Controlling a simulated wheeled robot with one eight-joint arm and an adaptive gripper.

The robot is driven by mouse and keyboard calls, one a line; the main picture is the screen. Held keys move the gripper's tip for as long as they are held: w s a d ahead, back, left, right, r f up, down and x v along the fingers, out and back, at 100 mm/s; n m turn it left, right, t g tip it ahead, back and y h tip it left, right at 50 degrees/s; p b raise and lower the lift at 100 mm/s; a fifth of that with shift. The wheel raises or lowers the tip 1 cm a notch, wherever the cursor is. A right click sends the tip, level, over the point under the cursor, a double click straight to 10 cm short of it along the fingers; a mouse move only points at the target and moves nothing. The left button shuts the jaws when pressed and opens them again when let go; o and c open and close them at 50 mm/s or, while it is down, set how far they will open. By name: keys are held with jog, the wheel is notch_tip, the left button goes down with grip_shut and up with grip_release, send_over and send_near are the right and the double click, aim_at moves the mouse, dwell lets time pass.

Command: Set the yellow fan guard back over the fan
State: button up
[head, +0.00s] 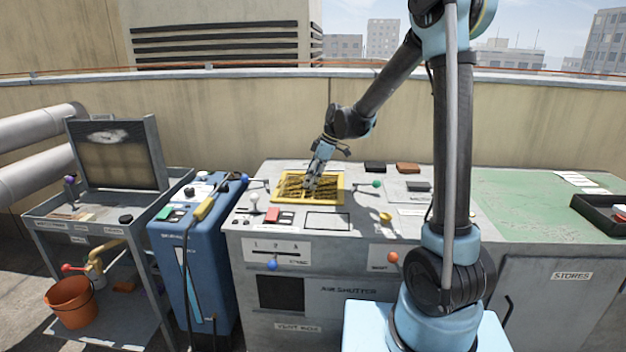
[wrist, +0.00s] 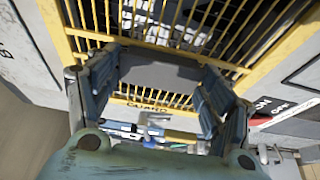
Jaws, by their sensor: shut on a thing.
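The yellow fan guard (head: 335,189), a rectangular frame with yellow bars, is at the left part of the grey vent-box top. My gripper (head: 312,184) reaches down to its middle from above. In the wrist view the guard (wrist: 247,74) spreads behind my fingers, with a "GUARD" label on its near edge. My gripper (wrist: 160,66) is shut on a grey grip piece at the guard. I cannot tell whether the guard rests on the top or hangs just above it. The fan is not clearly seen; guard and gripper cover that area.
The vent box (head: 330,262) carries a white knob (head: 254,197), a red switch (head: 272,214), a green knob (head: 376,183) and dark and brown blocks around the guard. A blue cabinet (head: 190,265) and a grey cart (head: 60,222) stand left. The green top (head: 530,210) at right is mostly clear.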

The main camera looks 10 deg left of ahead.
jog(key=o, duration=1.4)
